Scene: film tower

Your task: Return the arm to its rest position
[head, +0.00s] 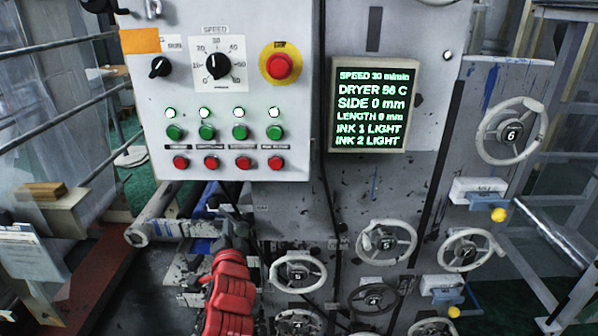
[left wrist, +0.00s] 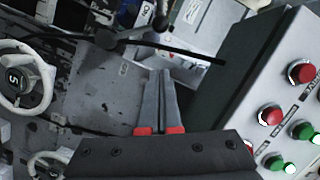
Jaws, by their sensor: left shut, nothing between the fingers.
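My left arm, in red casing, rises from the bottom of the head view, left of the middle. My left gripper (head: 229,212) is at its upper end, just below the control panel (head: 215,100), and shows small and dark there. In the left wrist view its two grey fingers (left wrist: 160,78) lie together with nothing between them. The control panel's edge and its red and green buttons are at the right of that view, apart from the fingers. My right gripper is in neither view.
A lit display (head: 370,105) reads speed 30 m/min and dryer 56 C. Several handwheels (head: 298,272) stick out from the grey machine front to the right of my arm. A metal roller end (head: 138,234) is at the left. Rails (head: 60,95) stand farther left.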

